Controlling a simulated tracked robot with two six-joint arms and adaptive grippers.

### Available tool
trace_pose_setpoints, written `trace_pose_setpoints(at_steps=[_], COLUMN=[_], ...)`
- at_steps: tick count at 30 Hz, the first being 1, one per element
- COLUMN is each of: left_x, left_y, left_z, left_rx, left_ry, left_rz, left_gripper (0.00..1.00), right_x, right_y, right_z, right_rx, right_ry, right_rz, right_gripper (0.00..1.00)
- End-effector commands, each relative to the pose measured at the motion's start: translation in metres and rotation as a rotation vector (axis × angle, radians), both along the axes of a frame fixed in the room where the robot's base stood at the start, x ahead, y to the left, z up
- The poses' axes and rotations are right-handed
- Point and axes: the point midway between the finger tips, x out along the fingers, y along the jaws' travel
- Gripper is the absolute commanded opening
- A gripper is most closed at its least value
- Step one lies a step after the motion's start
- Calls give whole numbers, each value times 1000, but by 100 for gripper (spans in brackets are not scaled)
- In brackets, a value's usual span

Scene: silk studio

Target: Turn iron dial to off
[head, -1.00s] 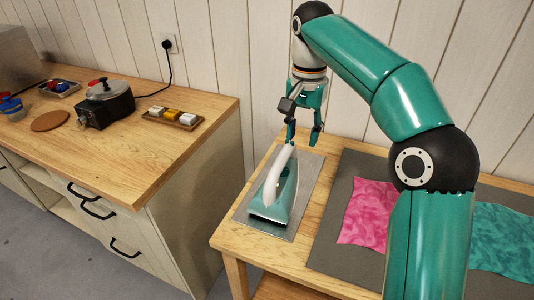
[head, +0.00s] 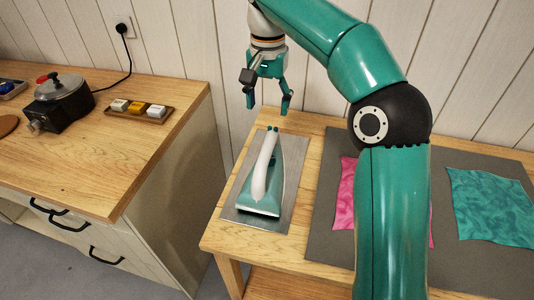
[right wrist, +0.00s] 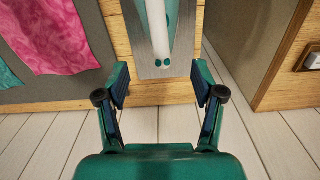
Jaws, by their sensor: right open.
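The iron (head: 262,182) is teal with a white handle and lies on a grey metal plate (head: 291,178) on the wooden table. Its far end points toward the wall. My right gripper (head: 269,108) is open and empty, above and just beyond the far end of the iron, not touching it. In the right wrist view the open fingers (right wrist: 160,92) frame the iron's end (right wrist: 163,62), where two small teal knobs show. I cannot make out a dial on the iron for certain. My left gripper is not in view.
A grey mat (head: 325,215) with pink cloth (head: 346,190) and teal cloth (head: 493,207) lies right of the iron. A wooden counter (head: 120,165) at left holds a pot on a heater (head: 62,100) and a tray of small blocks (head: 140,111). The plank wall is close behind.

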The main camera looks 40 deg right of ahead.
Motion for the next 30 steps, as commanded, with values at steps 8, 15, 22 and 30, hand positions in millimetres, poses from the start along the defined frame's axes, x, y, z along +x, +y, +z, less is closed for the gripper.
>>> trace_pose_setpoints(at_steps=[8, 15, 22, 30], left_x=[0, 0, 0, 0], left_y=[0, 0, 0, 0], left_z=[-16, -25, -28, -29], left_rx=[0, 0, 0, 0], left_ry=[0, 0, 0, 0], left_rz=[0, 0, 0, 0], left_gripper=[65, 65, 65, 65], right_x=[-1, -1, -1, 0], right_y=[0, 0, 1, 1], right_z=[-47, -99, -140, -161], right_rx=[0, 1, 1, 0], right_ry=[4, 4, 3, 0], right_rz=[1, 1, 1, 1], right_gripper=[68, 68, 68, 68])
